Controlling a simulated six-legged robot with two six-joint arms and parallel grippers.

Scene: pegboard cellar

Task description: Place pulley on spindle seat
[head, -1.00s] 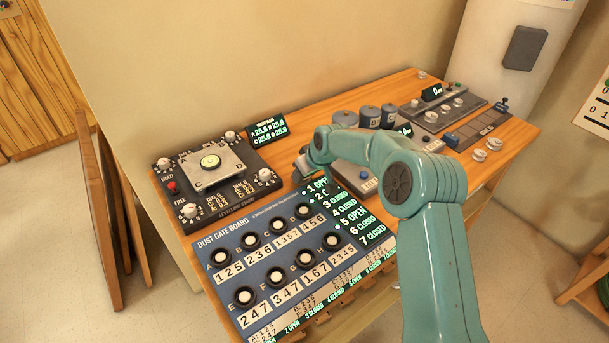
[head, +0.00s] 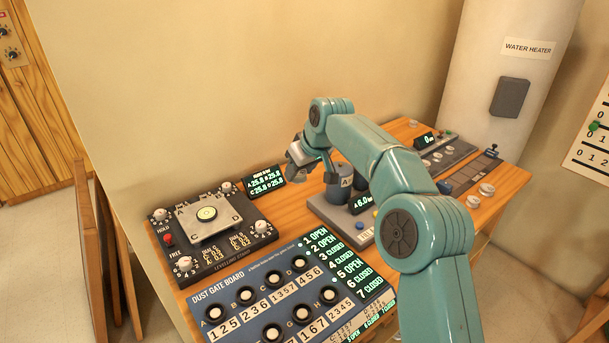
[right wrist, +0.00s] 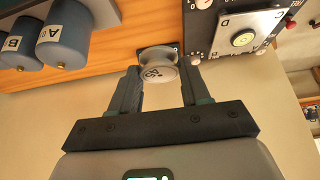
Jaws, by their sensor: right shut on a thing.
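My right gripper (right wrist: 160,82) is shut on a pale grey, round, grooved pulley (right wrist: 158,64). The pulley has a small marked label on its face and sits between the two dark fingertips. In the head view my right gripper (head: 299,158) hangs above the table, in front of the small readout and left of a blue-grey cylinder marked A. I cannot make out a spindle seat in either view; my right arm covers part of the bench. My left gripper does not show.
The cylinder A (head: 340,184) stands on a grey device with a lit readout. A levelling stand (head: 240,240) with a bullseye plate is at left, the blue dust gate board (head: 232,298) in front. The small readout (head: 266,180) stands near the wall. Switch panels fill the right end.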

